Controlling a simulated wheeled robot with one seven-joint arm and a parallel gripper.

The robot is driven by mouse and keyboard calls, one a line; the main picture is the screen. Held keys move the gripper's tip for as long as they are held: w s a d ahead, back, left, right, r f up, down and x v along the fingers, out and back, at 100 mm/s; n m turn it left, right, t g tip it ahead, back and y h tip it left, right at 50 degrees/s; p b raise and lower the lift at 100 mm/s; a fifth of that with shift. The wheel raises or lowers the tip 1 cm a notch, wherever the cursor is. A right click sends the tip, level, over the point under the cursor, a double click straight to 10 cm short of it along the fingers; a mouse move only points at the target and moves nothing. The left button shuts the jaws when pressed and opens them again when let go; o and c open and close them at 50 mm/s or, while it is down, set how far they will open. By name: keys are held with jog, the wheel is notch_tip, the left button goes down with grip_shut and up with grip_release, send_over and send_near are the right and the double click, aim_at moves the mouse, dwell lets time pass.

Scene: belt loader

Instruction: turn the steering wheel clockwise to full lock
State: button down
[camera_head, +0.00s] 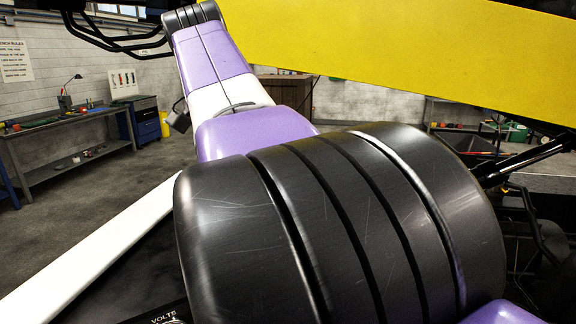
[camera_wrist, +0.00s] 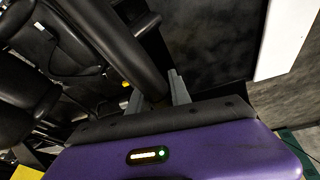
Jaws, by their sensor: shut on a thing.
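In the wrist view my gripper (camera_wrist: 156,86) has its two grey fingers on either side of a thick black bar, shut on it. I take this bar to be the rim of the steering wheel (camera_wrist: 115,38); it runs from the upper left down between the fingers. The rest of the wheel cannot be made out clearly. In the head view my own arm fills the middle, and my gripper is not visible there.
A yellow beam (camera_head: 420,55) crosses the upper right of the head view. Black curved bars (camera_head: 105,40) are at the upper left. Black padded shapes like a seat (camera_wrist: 25,95) are at the wrist view's left. A workbench (camera_head: 62,140) stands beyond open floor.

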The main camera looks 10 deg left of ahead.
jog(key=shift+w, duration=0.1)
dwell(0.3)
jog(key=c, duration=1.2)
grip_release()
jog(key=shift+w+a+f, duration=0.1)
jog(key=shift+f, duration=0.05)
